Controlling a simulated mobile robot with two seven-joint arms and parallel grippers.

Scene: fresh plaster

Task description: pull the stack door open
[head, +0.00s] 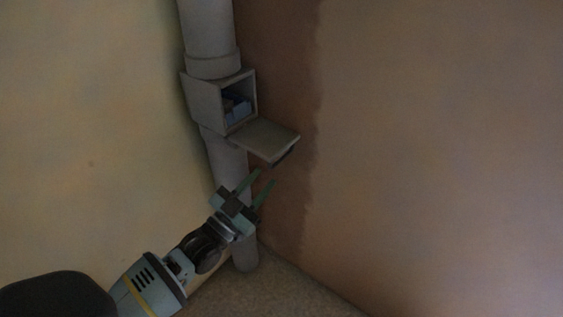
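The stack (208,30) is a grey vertical pipe in the corner, with a box-shaped housing (203,97) partway up. Its door (265,135) is hinged at the bottom and stands open, swung down to about level. A dark handle (284,155) shows at the door's outer edge. Something bluish (236,107) is inside the open box. My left gripper (260,183) is below the door, its two green fingers spread apart and pointing up. Nothing shows between the fingers, and they look apart from the door. My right gripper is not in view.
A pale yellow wall (90,130) is on the left and a brownish plaster wall (430,150) on the right, with a darker band beside the pipe. The speckled floor (285,290) shows at the bottom. The space right of the door is clear.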

